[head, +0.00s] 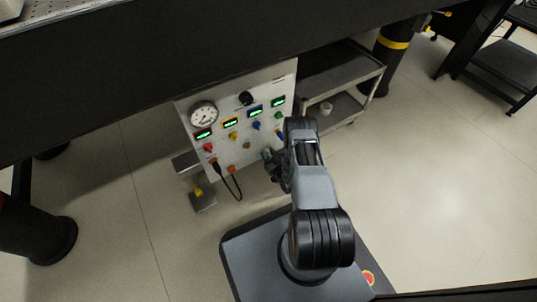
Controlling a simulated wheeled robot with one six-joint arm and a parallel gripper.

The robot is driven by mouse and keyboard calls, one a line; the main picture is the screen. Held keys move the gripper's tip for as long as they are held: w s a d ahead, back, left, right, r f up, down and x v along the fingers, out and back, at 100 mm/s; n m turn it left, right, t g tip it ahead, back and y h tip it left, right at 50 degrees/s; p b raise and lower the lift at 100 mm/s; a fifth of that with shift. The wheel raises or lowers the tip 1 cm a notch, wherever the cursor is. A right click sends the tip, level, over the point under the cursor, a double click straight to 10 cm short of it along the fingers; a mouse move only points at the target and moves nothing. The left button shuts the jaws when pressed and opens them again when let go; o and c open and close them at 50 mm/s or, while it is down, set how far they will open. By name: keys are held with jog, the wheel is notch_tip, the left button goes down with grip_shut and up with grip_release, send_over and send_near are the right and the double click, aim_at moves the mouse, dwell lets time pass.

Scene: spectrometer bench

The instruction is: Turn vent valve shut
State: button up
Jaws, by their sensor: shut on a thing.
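A white control panel (222,117) stands under the dark bench. It carries a round gauge (204,114), a black knob (246,98), several green-lit displays and a row of small handles: red (209,147), yellow (233,135), blue (256,125) and green (278,115). No label is readable, so I cannot tell which part is the vent valve. My gripper (269,160) is at the panel's lower right, shut on a small part there. My gripper and arm mostly hide that part, and its turn angle cannot be seen.
A black cable (238,187) hangs from an orange-topped plug at the panel's lower edge. A grey shelf cart (343,78) with a white cup (326,108) stands right of the panel. The bench edge (150,75) overhangs above.

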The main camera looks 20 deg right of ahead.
jog(key=shift+n, duration=0.3)
jog(key=n, duration=0.8)
jog(key=shift+a, duration=0.15)
jog(key=n, duration=0.4)
jog(key=shift+f+n, duration=0.1)
jog(key=shift+n, duration=0.3)
jog(key=shift+n+p, duration=0.35)
jog(key=shift+n, duration=1.45)
jog(key=o, duration=0.9)
jog(key=shift+s, duration=0.1)
